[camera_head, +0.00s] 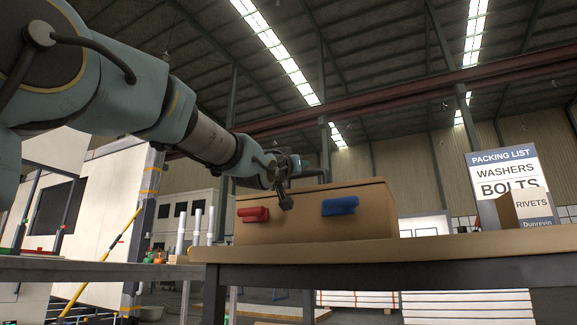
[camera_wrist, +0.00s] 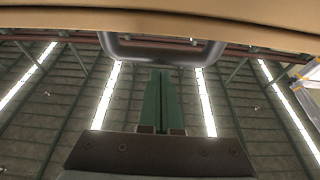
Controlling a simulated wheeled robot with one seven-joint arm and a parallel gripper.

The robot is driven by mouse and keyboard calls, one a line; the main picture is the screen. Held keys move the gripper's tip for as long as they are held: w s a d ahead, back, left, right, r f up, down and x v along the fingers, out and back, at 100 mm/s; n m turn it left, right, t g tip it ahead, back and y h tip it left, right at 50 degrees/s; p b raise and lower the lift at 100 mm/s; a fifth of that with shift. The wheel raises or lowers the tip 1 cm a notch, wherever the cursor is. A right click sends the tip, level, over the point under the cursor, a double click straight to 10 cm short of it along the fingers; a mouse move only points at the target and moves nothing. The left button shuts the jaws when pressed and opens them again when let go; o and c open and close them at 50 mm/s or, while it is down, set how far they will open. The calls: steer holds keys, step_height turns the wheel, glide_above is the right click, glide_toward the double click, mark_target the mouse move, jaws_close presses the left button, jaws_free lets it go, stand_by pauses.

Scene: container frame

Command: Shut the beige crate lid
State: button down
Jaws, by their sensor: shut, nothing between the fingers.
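The beige crate (camera_head: 300,230) stands on the table and is seen from low down. A red latch (camera_head: 252,214) and a blue latch (camera_head: 340,206) are on its front. Its upper edge (camera_head: 350,187) is visible, but I cannot tell from this low angle how far the lid is open. Contact with the handle is unclear.
The table's edge (camera_head: 430,246) runs below the crate. A packing list sign (camera_head: 503,180) and a small brown box (camera_head: 525,208) stand at the right. White cylinders (camera_head: 196,226) and small items are on a bench at the left.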

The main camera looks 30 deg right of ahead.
steer(key=r, duration=0.2)
steer(key=r+p, duration=0.1)
steer(key=shift+s+a, duration=0.2)
steer(key=shift+a, duration=0.05)
steer(key=s+a+f, duration=0.3)
steer(key=a+f, duration=0.2)
steer(key=f, duration=0.3)
steer(key=shift+s+a, duration=0.3)
steer(key=shift+a, duration=0.05)
steer(key=shift+a, duration=0.15)
